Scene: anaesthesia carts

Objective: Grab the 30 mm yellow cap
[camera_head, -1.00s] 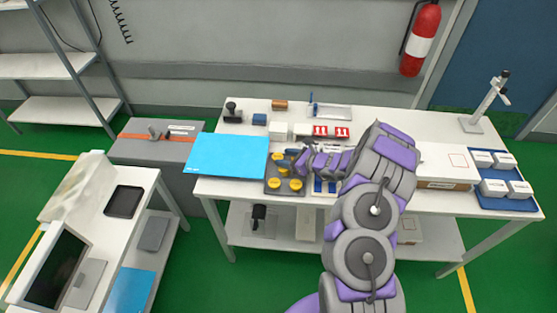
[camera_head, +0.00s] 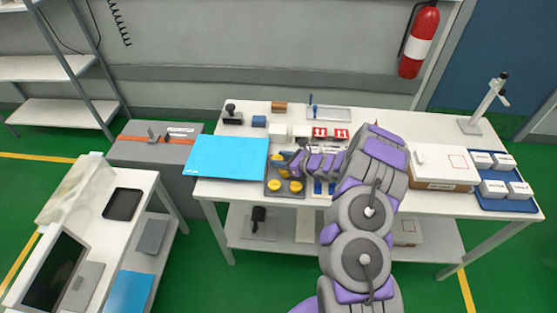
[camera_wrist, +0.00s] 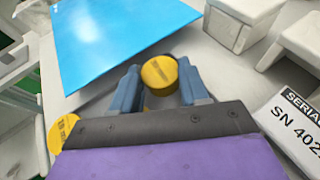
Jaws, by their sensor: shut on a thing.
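My gripper (camera_wrist: 159,68) is shut on a yellow cap (camera_wrist: 160,77) in the wrist view. The cap sits between the two blue-grey fingers, its round printed top facing the camera. The print is too small to read, so I cannot tell its size. Another yellow cap (camera_wrist: 60,132) shows at the lower left of the wrist view. In the head view, yellow caps (camera_head: 295,187) lie on a dark grey tray (camera_head: 284,194) on the white table. My gripper (camera_head: 291,162) is over the tray's back part, and my arm comes in from the right. The held cap is partly hidden there.
A blue sheet (camera_head: 227,157) lies left of the tray. White blocks and red number boxes (camera_head: 330,133) stand behind. A white carton (camera_head: 441,168) and a blue tray of white boxes (camera_head: 505,203) are at the right. A side table (camera_head: 145,190) stands at the left.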

